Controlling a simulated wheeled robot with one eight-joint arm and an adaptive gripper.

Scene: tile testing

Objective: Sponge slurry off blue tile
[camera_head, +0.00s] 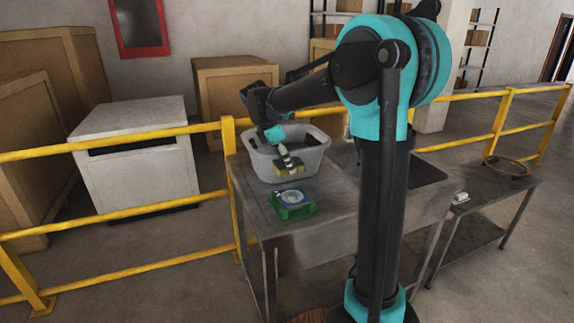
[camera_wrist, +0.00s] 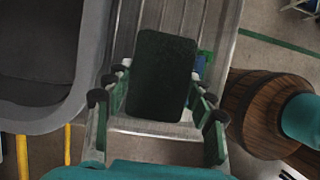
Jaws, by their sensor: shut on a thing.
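My gripper (camera_head: 289,158) is shut on a sponge (camera_head: 290,169), yellow with a dark side, at the front of the grey tub in the head view. In the wrist view the sponge (camera_wrist: 163,75) shows its dark green face between the fingers of my gripper (camera_wrist: 160,103). The blue tile (camera_head: 291,197), with a pale round patch on it, lies on a green holder (camera_head: 294,212) on the metal table, in front of and below the sponge. In the wrist view the sponge hides most of the tile; only a bit of blue and green shows beside it.
The grey tub (camera_head: 316,165) stands at the table's back, with dark items inside. A metal table (camera_head: 330,215) has a sunken basin (camera_head: 425,173) at right. A yellow railing (camera_head: 165,207) runs behind. A wooden barrel (camera_wrist: 242,105) stands beside the table in the wrist view.

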